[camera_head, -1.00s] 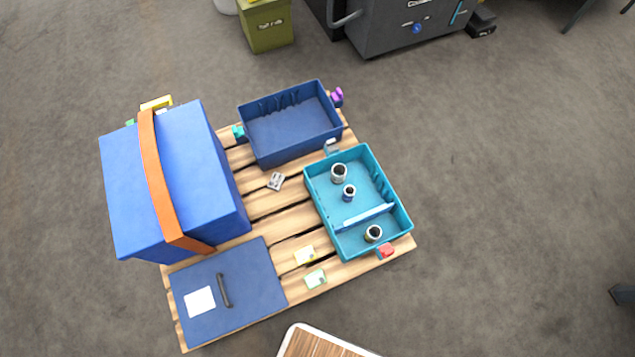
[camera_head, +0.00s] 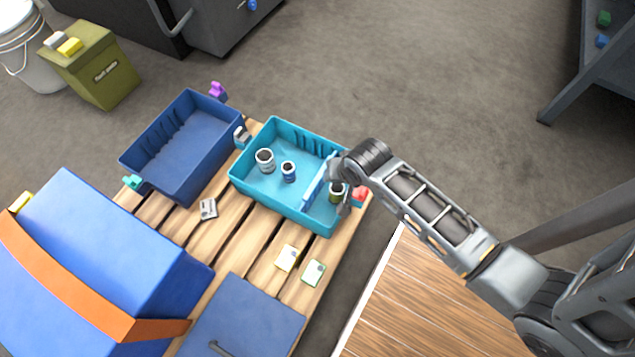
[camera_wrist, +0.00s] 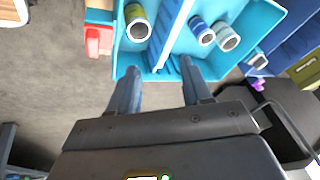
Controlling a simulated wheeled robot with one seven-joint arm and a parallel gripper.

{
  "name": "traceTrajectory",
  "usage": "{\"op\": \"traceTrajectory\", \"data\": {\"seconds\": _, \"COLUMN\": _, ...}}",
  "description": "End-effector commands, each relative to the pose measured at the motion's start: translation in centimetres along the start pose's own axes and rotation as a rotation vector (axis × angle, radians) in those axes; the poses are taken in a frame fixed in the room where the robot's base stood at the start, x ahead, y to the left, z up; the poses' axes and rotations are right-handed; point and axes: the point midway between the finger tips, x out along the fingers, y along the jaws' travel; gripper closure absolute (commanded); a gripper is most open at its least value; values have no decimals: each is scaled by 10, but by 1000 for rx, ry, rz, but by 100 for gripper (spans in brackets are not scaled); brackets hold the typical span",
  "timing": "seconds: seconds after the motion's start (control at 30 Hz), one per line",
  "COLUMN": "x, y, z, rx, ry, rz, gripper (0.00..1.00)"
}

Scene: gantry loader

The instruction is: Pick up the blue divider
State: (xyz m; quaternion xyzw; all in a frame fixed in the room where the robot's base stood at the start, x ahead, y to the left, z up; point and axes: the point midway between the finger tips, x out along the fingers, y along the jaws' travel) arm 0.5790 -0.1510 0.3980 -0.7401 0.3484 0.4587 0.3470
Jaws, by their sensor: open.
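The blue divider (camera_head: 317,183) is a thin light-blue panel standing across the teal bin (camera_head: 262,197), between cylindrical parts. In the wrist view the divider (camera_wrist: 175,32) runs away from me between a yellow-olive cylinder (camera_wrist: 138,28) and two blue and grey ones. My gripper (camera_wrist: 159,68) is open and empty, its fingers at the bin's near wall, one to each side of the divider's line. In the head view my gripper is over the bin's right end, and its fingers are partly hidden by my wrist.
A navy bin (camera_head: 187,150) stands left of the teal bin on the wooden pallet. A red clip (camera_head: 360,195) sits by the teal bin's right end. A large blue box (camera_head: 110,245) and a blue lid (camera_head: 245,320) take the front. Open floor lies behind.

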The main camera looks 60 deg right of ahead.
Motion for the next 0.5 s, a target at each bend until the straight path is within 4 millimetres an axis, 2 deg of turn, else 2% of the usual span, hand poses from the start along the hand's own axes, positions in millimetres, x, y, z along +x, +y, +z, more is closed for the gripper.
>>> {"op": "traceTrajectory", "data": {"seconds": 0.03, "x": 32, "y": -4, "z": -7, "rx": 68, "ry": -33, "rz": 33, "gripper": 51}}
{"op": "traceTrajectory", "data": {"seconds": 0.1, "x": 56, "y": -8, "z": -16, "rx": 164, "ry": -89, "rz": 88, "gripper": 51}}
{"op": "traceTrajectory", "data": {"seconds": 0.2, "x": 79, "y": -15, "z": -27, "rx": 285, "ry": -163, "rz": 159, "gripper": 51}}
{"op": "traceTrajectory", "data": {"seconds": 0.3, "x": 92, "y": -22, "z": -37, "rx": 379, "ry": -222, "rz": 213, "gripper": 51}}
{"op": "traceTrajectory", "data": {"seconds": 0.5, "x": 101, "y": -29, "z": -46, "rx": 471, "ry": -287, "rz": 274, "gripper": 51}}
